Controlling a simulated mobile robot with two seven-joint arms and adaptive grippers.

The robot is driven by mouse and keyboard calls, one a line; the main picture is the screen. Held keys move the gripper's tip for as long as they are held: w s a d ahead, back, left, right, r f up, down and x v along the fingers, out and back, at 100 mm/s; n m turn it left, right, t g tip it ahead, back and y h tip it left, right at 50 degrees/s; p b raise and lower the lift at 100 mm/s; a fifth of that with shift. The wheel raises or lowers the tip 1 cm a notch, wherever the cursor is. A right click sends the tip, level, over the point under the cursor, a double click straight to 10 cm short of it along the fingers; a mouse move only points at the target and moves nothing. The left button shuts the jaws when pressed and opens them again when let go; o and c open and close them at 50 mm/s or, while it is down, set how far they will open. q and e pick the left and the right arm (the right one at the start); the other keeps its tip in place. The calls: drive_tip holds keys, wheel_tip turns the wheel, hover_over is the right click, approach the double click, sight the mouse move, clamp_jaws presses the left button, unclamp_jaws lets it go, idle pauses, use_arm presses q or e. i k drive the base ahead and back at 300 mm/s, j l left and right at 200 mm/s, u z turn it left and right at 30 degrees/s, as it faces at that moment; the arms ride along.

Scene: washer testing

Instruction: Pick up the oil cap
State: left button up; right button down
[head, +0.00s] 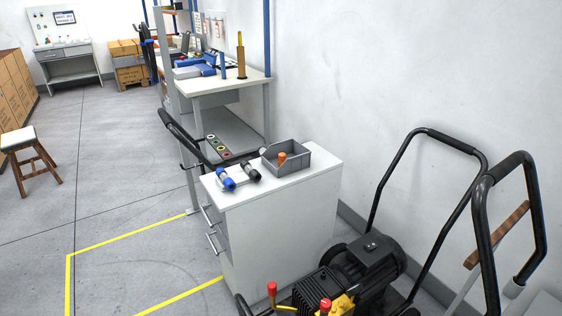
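I cannot tell for sure which thing is the oil cap. A small orange piece (283,158) stands in a grey open bin (299,165) on top of the white cabinet (285,205). Two red-topped parts, one at the left (272,288) and one at the right (325,304), stick up from the machine with a black motor (372,262) at the bottom of the view. A blue-ended part (228,183) and a black-ended part (251,172) lie on the cabinet's left side. Neither of my grippers shows.
Black tube handles (433,134) rise at the right beside the wall. A workbench (215,82) stands behind the cabinet. A stool (19,138) is at the far left. The floor (120,190) left of the cabinet is clear, with yellow lines.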

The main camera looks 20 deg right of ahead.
sight(282, 156)
drive_tip(key=z, duration=1.6)
drive_tip(key=j+z, duration=0.75)
drive_tip(key=z, duration=0.2)
drive_tip(key=k+j+z, duration=0.1)
drive_tip(key=j+z, duration=0.35)
drive_tip(key=k+j+z, duration=0.15)
drive_tip(key=z, duration=0.3)
